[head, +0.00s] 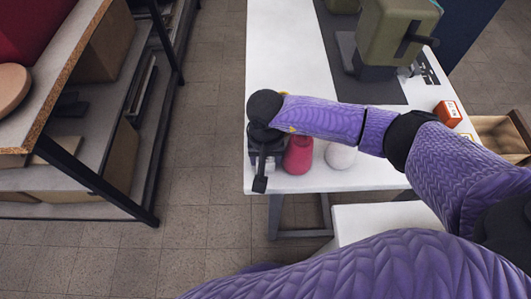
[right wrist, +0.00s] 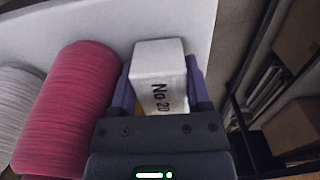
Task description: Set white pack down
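The white pack (right wrist: 158,58), a small box marked "No 20", sits between the two purple fingers of my right gripper in the right wrist view. The fingers press against both its sides. In the head view my right gripper (head: 262,158) points down over the near left corner of the white table (head: 290,65), and the pack is hidden there by the gripper and wrist. I cannot tell whether the pack touches the table top. My left gripper is not in view.
A pink spool (head: 298,155) stands close beside the right gripper, with a white spool (head: 340,156) beyond it. A green machine (head: 392,35) on a dark mat stands farther back. An orange box (head: 447,113) is at the right. A shelf rack (head: 90,120) stands left across the aisle.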

